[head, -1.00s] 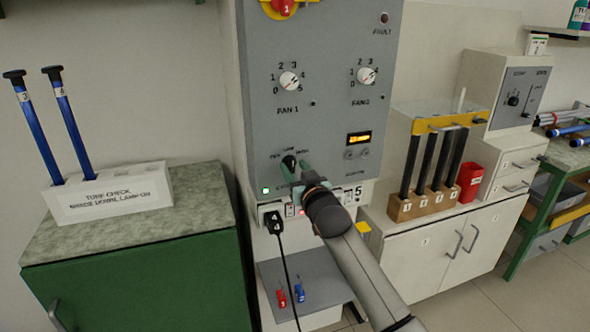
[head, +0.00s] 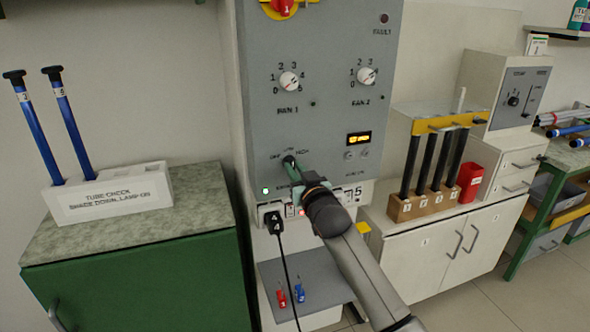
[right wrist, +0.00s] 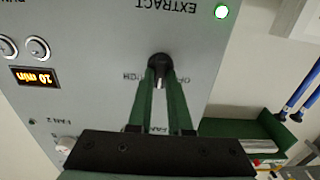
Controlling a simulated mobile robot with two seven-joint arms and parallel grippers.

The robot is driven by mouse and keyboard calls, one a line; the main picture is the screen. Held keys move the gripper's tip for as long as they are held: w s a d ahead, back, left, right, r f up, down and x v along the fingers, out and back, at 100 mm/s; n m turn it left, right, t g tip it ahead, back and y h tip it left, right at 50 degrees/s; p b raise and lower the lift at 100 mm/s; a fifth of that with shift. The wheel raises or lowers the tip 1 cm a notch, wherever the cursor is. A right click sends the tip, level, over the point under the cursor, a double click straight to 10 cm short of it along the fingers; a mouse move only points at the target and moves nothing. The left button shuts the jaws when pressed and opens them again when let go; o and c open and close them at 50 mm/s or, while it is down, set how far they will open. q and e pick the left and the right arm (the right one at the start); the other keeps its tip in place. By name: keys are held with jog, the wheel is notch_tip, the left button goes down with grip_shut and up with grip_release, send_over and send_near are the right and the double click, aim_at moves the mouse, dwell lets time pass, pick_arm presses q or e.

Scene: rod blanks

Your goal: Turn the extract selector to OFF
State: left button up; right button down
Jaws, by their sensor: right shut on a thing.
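The extract selector is a small black knob (head: 289,159) low on the grey control panel (head: 325,125), with OFF, LOW and HIGH marked around its upper side. In the right wrist view the panel is upside down, and the knob (right wrist: 160,63) has a white pointer line aimed down, toward the LOW mark between OFF and HIGH. My right gripper (head: 291,165) is shut on the knob, with its green fingers on either side of it in the wrist view (right wrist: 160,78). The fingers partly hide the marks. My left gripper is not in view.
Two fan dials (head: 289,81) sit above the selector, and a lit amber display (head: 359,138) is to its right. A black plug and cable (head: 273,222) hang below the panel. A green cabinet (head: 135,270) stands left, and a rack of dark rods (head: 424,207) stands right.

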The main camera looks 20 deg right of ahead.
jog(key=shift+n, duration=0.3)
jog(key=shift+r+n+p, duration=0.1)
jog(key=shift+n+p, duration=1.3)
jog(key=shift+n, duration=0.3)
jog(key=n+p, duration=0.2)
jog(key=n, duration=0.5)
jog(key=shift+a+n, duration=0.15)
jog(key=shift+n, duration=0.25)
jog(key=shift+p, duration=0.3)
jog(key=c, duration=0.8)
grip_release()
jog(key=shift+f, duration=0.2)
jog(key=shift+c, duration=0.2)
